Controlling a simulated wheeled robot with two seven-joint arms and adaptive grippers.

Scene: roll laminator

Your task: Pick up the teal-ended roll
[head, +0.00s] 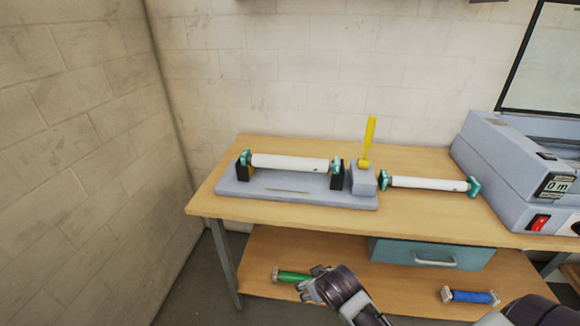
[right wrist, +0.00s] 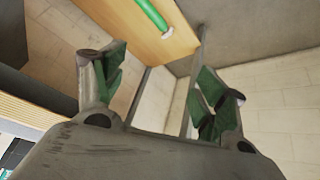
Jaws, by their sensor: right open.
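Two white rolls with teal ends are in the head view. One roll (head: 290,162) lies across the black supports of a grey stand (head: 290,198) on the left of the bench. The other roll (head: 428,183) lies on the bench top, right of the stand. My right gripper (right wrist: 160,66) is open and empty in the right wrist view; neither teal-ended roll shows there. One of my arms shows low in the middle of the head view, below the bench top and apart from both rolls. My left gripper cannot be made out.
A yellow lever (head: 369,138) stands on the stand's right end. A grey laminator (head: 505,165) is at the right. The lower shelf holds a green roll (head: 292,276), also in the right wrist view (right wrist: 150,12), and a blue roll (head: 470,296). A teal drawer (head: 400,250) hangs under the bench.

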